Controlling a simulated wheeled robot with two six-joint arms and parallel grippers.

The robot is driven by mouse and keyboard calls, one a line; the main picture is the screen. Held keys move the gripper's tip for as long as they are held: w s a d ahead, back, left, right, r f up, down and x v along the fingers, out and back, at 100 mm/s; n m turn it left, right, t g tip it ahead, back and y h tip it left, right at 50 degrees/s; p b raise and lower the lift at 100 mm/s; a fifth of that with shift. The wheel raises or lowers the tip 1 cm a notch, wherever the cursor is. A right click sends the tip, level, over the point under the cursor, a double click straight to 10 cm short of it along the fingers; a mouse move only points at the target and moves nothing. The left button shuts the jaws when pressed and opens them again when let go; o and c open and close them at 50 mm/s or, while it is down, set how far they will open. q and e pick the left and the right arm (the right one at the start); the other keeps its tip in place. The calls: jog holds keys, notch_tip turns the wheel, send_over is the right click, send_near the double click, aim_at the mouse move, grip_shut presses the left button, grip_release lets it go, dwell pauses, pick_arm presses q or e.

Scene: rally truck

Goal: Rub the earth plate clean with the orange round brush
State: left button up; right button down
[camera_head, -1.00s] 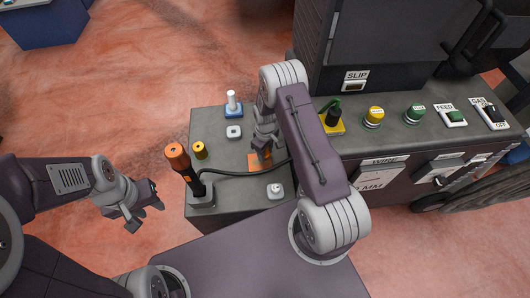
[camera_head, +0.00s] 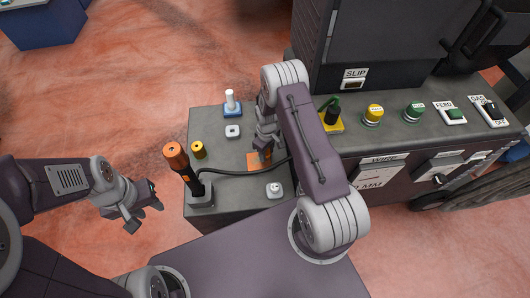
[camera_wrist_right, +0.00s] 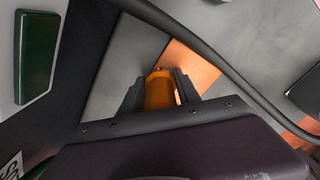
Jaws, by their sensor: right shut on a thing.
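The earth plate (camera_head: 252,161) is a flat orange-copper square on the grey bench top, partly covered by my right gripper. It also shows in the right wrist view (camera_wrist_right: 194,66), crossed by a dark cable. My right gripper (camera_head: 264,152) points down over the plate. In the right wrist view it is shut on the orange round brush (camera_wrist_right: 159,91), whose orange body sits between the fingers. The brush's lower end is hidden, so I cannot tell whether it touches the plate. My left gripper (camera_head: 146,213) is open and empty, off the bench's left side.
A black cable (camera_head: 235,173) runs across the bench from the orange-topped torch (camera_head: 177,161) in its holder. A yellow cylinder (camera_head: 198,150), a blue-based white post (camera_head: 231,104) and small white blocks stand nearby. The dark cabinet (camera_head: 385,45) and several knobs are at right.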

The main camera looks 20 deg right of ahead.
jog(key=shift+w+a+f, duration=0.1)
jog(key=shift+w+a, duration=0.05)
jog(key=shift+a, duration=0.35)
jog(key=shift+w+a, duration=0.15)
jog(key=shift+a, duration=0.3)
jog(key=shift+d, duration=0.15)
jog(key=shift+s+d, duration=0.3)
jog(key=shift+d, duration=0.45)
jog(key=shift+a, duration=0.1)
jog(key=shift+w+a, duration=0.25)
jog(key=shift+a, duration=0.55)
